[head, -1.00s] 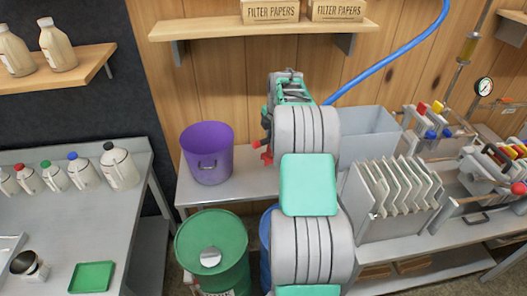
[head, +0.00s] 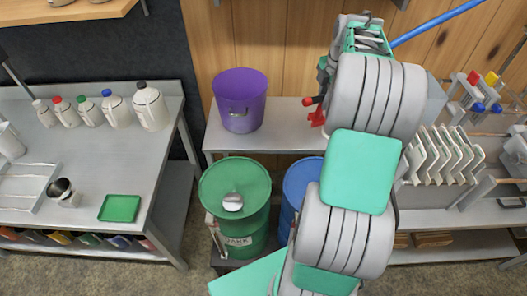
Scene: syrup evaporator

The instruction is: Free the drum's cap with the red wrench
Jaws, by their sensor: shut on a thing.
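The red wrench (head: 318,113) shows as a small red piece at the left side of my arm, above the shelf beside the purple bucket. My gripper (head: 325,80) is shut on it; the fingers are mostly hidden behind my arm's links. The wrench is well apart from both drums.
A purple bucket (head: 239,101) stands on the metal shelf (head: 276,119) behind the drums. A steel table (head: 150,153) at left holds several jugs, a green tray (head: 120,208) and a metal cup (head: 62,192). Filter plates (head: 445,155) stand at right.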

